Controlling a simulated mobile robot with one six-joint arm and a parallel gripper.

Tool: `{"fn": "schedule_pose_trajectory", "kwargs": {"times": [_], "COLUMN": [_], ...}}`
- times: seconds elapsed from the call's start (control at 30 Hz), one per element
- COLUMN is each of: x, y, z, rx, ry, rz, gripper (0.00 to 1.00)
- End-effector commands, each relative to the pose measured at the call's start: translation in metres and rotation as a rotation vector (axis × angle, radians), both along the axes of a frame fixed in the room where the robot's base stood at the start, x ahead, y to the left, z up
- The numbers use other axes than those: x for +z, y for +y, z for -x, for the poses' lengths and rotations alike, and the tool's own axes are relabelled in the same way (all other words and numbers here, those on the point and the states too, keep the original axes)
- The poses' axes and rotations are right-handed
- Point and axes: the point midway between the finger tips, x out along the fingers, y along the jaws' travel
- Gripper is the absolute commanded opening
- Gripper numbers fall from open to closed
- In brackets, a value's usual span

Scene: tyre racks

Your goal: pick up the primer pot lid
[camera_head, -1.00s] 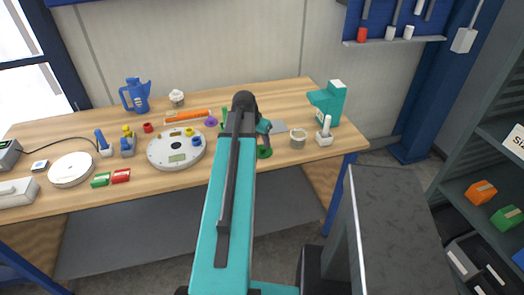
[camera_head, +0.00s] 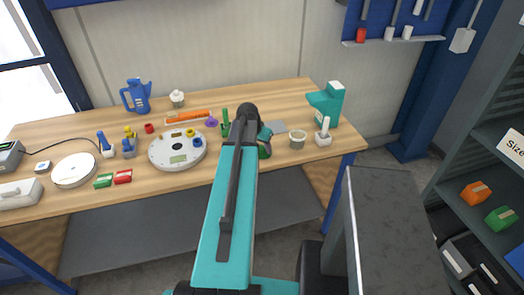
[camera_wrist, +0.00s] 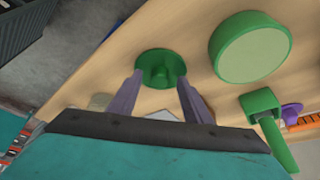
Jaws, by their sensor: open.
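The primer pot lid appears to be the dark green disc with a raised centre knob (camera_wrist: 158,68) in the wrist view, lying flat on the wooden bench. In the head view a small part of a green thing, likely this lid (camera_head: 265,151), shows just right of my arm. My gripper (camera_wrist: 159,84) is open, with its two grey fingers pointing at the lid, one on either side of the knob in the picture. The fingers overlap the lid's lower edge in view; I cannot tell whether they touch it. A round green pot with a paler top (camera_wrist: 252,50) stands beside the lid.
A grey cup (camera_head: 297,139) and a white-handled stamp (camera_head: 323,134) stand to the right. A white disc tray (camera_head: 163,158) lies left. The bench's front edge is close to the lid.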

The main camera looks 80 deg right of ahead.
Motion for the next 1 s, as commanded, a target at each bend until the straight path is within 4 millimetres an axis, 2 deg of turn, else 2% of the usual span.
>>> {"fn": "schedule_pose_trajectory", "kwargs": {"times": [0.43, 0.7, 1.0], "x": [0.0002, 0.0002, 0.0006], "y": [0.0002, 0.0004, 0.0004], "z": [-0.0005, -0.0008, -0.001], "rx": [0.001, 0.001, 0.001], "ry": [0.0, 0.0, -0.001], "rz": [0.0, 0.0, 0.0], "gripper": [0.45, 0.01, 0.01]}}
